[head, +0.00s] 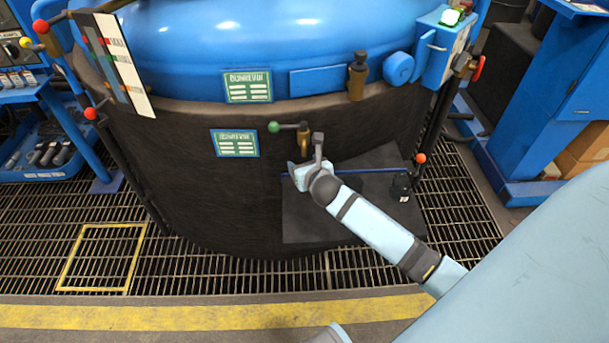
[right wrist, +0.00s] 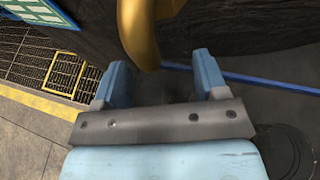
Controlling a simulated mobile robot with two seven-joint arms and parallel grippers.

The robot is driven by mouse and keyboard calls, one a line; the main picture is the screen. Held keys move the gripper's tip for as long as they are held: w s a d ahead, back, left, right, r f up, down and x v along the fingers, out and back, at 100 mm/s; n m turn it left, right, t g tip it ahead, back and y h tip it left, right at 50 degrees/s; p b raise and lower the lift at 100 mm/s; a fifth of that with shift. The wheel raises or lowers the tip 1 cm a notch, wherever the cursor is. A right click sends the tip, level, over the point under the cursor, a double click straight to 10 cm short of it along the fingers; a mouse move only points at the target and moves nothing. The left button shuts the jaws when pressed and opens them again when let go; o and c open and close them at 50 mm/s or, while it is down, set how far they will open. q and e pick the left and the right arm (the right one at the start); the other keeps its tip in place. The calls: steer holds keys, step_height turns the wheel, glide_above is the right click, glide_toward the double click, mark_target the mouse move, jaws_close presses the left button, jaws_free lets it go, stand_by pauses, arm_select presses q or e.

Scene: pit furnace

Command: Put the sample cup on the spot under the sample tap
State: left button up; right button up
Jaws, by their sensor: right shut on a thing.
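The sample tap (head: 303,135), brass with a green-balled handle, sticks out of the dark furnace wall. Its curved spout also shows in the right wrist view (right wrist: 140,35), just above and beyond my fingers. My right gripper (head: 299,173) is at the wall below the tap. In the right wrist view its fingers are apart, shut on a dark thing (right wrist: 165,90), which I take to be the sample cup; its outline is hard to make out. The spot under the tap is hidden by my gripper and arm. My left gripper is not in view.
A dark shelf plate (head: 310,222) juts out below the tap, with a blue bar (head: 375,170) across it. A small black container (head: 401,188) stands at its right. A red-knobbed lever (head: 420,158) is beside that. Grating floor (head: 190,275) lies open in front.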

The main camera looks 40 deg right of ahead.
step_height(320, 180, down, 3)
steer(key=shift+f+b, duration=0.15)
steer(key=shift+b, duration=0.7)
steer(key=shift+f, duration=0.2)
steer(key=shift+r, duration=0.1)
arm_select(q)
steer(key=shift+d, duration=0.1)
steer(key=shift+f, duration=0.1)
arm_select(e)
steer(key=o, duration=1)
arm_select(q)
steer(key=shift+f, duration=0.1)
